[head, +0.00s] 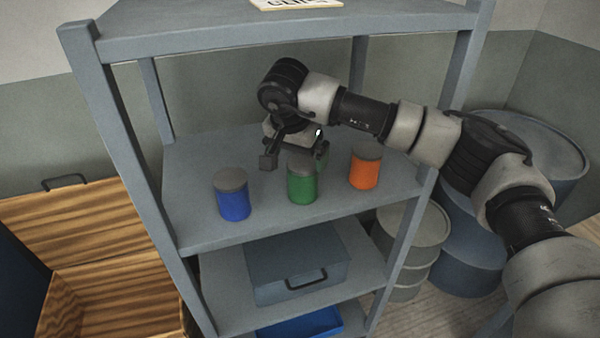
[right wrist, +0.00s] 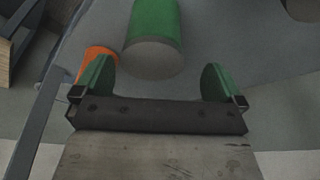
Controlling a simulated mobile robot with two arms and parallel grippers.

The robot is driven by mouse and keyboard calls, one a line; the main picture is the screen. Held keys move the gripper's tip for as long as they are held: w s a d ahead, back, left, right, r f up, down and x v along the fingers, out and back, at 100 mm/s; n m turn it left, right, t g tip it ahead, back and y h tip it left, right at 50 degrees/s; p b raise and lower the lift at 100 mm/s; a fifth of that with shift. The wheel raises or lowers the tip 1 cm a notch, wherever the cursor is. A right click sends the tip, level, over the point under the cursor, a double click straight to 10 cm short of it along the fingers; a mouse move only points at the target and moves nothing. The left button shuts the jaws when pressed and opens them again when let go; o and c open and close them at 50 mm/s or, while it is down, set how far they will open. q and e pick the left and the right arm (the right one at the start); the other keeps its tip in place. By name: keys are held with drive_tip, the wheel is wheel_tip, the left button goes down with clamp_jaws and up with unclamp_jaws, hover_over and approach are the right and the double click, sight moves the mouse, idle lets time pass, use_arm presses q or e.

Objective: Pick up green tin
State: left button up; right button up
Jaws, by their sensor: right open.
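The green tin (head: 302,187), with a grey lid, stands upright on the shelf between the blue tin (head: 234,204) and the orange tin (head: 364,173). My right gripper (head: 295,159) is open and empty, at the green tin's lid and just behind it in the head view. In the right wrist view the green tin (right wrist: 154,24) lies ahead of the gap between the two green-padded fingers (right wrist: 158,85). The orange tin (right wrist: 98,60) is partly hidden behind the left finger there. I cannot tell whether a finger touches the green tin. My left gripper is out of view.
The grey shelf board (head: 200,165) is clear around the tins, with posts at its corners and a top board (head: 280,32) above. A grey toolbox (head: 297,262) and a blue tray (head: 305,325) sit lower. Drums (head: 525,145) stand right; an open wooden crate (head: 110,300) stands left.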

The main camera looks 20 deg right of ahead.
sight(303, 165)
drive_tip(key=shift+s+d+f+p, duration=0.2)
drive_tip(key=shift+d+f+p, duration=0.15)
drive_tip(key=shift+f+p, duration=0.35)
drive_tip(key=p+x, duration=0.1)
drive_tip(key=x, duration=0.2)
drive_tip(key=shift+w+d+f, duration=0.1)
drive_tip(key=shift+d+f, duration=0.05)
drive_tip(key=shift+f, duration=0.2)
drive_tip(key=shift+w+f, duration=0.1)
drive_tip(key=shift+f, duration=0.1)
drive_tip(key=c, duration=0.4)
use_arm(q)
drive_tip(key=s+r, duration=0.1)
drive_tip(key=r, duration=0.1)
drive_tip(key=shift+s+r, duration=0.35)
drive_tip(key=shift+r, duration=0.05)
use_arm(e)
drive_tip(key=c, duration=0.7)
